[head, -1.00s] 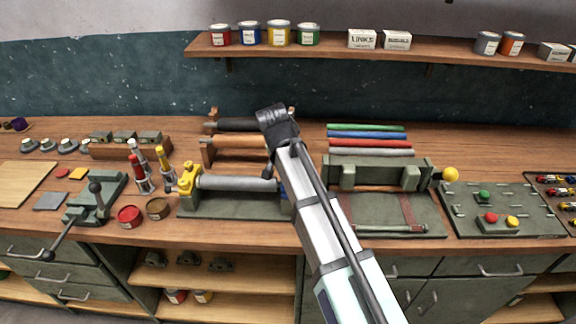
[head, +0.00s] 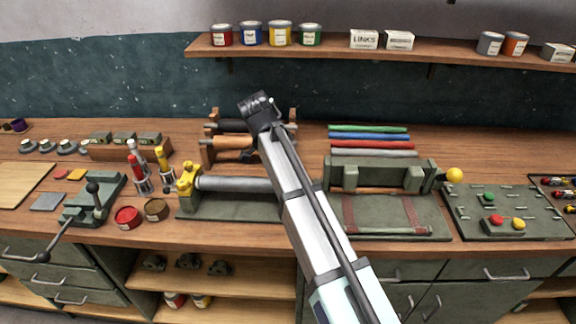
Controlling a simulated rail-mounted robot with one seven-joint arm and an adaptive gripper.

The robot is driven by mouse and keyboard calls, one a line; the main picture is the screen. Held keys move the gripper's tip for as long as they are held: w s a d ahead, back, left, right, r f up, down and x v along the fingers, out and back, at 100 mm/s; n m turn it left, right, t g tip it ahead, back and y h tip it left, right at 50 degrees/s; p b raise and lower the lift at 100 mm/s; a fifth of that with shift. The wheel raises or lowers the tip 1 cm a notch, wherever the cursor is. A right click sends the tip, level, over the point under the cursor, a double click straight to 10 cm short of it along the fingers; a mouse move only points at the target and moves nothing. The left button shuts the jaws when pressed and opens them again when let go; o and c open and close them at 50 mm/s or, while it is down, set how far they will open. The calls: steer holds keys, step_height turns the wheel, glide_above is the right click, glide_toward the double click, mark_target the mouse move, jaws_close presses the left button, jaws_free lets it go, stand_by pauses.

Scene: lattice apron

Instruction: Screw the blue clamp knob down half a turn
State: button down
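The clamp fixture has a grey roller (head: 235,184) lying over a dark green base (head: 228,207). A yellow clamp part (head: 188,178) stands at its left end. The right end of the fixture is behind my arm, and I cannot make out the blue clamp knob there now. My gripper (head: 257,108) is at the far end of my arm, above the back of the bench and beyond the roller. It appears clear of the fixture. Its fingers are too small and turned away to tell whether they are open or shut.
A rack with dark and wooden rollers (head: 232,143) stands behind the fixture. Coloured rods (head: 368,136) and a green press-like block (head: 375,173) are to the right. Red (head: 128,217) and brown (head: 156,209) tins sit at left. A shelf (head: 330,52) with tins runs above.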

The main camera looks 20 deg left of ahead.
stand_by(0.3)
steer(key=c, duration=0.9)
jaws_free()
steer(key=v, duration=1.2)
steer(key=shift+w, duration=0.1)
